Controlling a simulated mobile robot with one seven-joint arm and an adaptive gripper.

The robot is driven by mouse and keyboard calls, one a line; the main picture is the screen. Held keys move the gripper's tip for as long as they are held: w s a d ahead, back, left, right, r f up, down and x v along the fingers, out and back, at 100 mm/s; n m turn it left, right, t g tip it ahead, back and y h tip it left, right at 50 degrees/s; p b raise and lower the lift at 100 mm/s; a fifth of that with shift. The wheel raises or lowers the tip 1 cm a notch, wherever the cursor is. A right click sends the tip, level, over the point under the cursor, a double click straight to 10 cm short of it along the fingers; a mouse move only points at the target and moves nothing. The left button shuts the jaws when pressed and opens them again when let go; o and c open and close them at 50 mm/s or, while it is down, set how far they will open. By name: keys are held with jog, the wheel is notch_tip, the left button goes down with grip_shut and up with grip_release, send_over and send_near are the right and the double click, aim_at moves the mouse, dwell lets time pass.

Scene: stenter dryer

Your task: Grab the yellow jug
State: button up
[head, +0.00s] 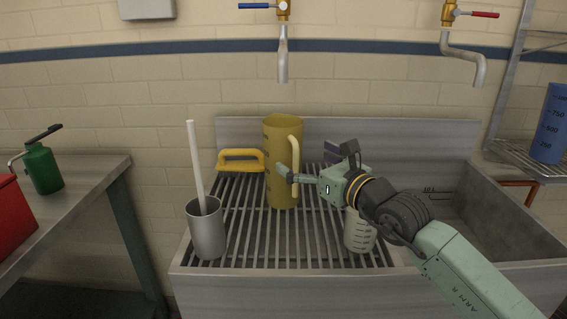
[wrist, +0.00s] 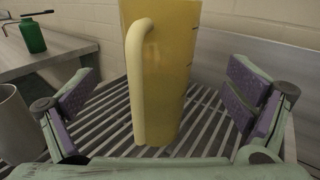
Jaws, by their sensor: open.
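The yellow jug (head: 279,180) stands upright on the slatted rack of the sink, with its pale handle on the right in the head view. In the wrist view the jug (wrist: 175,75) is straight ahead, its handle (wrist: 137,80) facing me. My gripper (head: 318,165) is at the jug's right side in the head view. In the wrist view my open gripper (wrist: 165,105) has one purple-padded finger at each side, with the jug beyond and between them. No contact with the jug shows in the wrist view.
A grey beaker (head: 207,230) with a white rod stands front left on the rack. A yellow-handled tool (head: 241,160) lies behind it. A pale measuring cup (head: 360,231) stands below my wrist. Taps (head: 283,50) hang above. A green can (head: 43,168) stands on the left table.

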aim_at(285, 149)
jog(key=p+x, duration=0.1)
jog(key=x, duration=0.2)
jog(key=p+x, duration=0.1)
jog(key=x, duration=0.2)
jog(key=shift+w+a+f+p, duration=0.2)
jog(key=shift+a+p, duration=0.05)
jog(key=shift+p, duration=0.1)
jog(key=shift+w+a+f, duration=0.15)
jog(key=shift+w+a, duration=0.1)
jog(key=shift+w, duration=0.2)
jog(key=shift+c, duration=0.4)
jog(key=c, duration=1.7)
